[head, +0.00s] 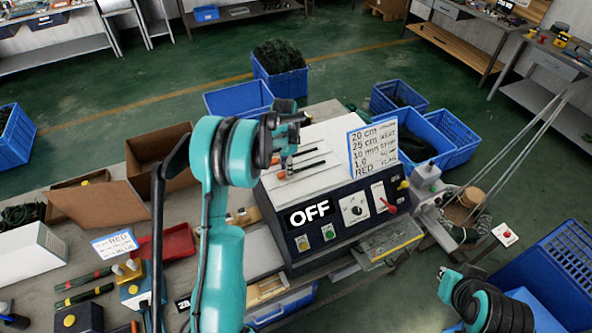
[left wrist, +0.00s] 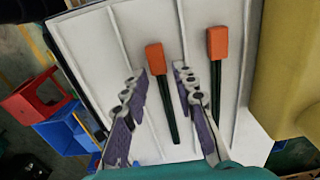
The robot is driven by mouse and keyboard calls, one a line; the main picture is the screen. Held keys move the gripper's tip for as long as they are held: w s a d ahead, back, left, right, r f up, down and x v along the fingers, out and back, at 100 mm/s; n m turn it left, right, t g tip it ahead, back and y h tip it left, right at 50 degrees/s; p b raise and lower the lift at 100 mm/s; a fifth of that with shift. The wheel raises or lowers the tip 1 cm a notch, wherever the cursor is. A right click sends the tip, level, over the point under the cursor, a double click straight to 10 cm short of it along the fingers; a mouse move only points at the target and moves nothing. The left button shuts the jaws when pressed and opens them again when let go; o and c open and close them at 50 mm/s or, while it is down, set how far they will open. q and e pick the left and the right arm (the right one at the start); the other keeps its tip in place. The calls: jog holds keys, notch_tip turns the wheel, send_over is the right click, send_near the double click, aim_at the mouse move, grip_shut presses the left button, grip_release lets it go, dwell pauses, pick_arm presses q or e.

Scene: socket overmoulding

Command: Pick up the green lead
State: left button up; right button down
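Two dark green leads with orange end blocks lie on the white ribbed top of the machine. In the left wrist view one lead (left wrist: 167,105) lies between my left gripper's fingers, and the other lead (left wrist: 216,85) lies beyond the right finger. My left gripper (left wrist: 156,82) is open above the white top (left wrist: 145,25), with no contact visible. In the head view the left gripper (head: 288,160) hangs over the leads' orange ends, and dark lead bodies (head: 309,166) show to its right. My right gripper (head: 448,277) is at the lower right; its fingers are too small to read.
The machine's front panel (head: 330,216) reads OFF, and a sign (head: 373,149) stands on its right side. A cardboard box (head: 157,148), a red tray (head: 178,241) and tools are on the bench to the left. Blue crates (head: 440,138) stand behind.

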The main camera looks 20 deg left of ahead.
pick_arm(q)
jog(key=shift+f, duration=0.5)
jog(key=shift+c, duration=0.3)
grip_shut()
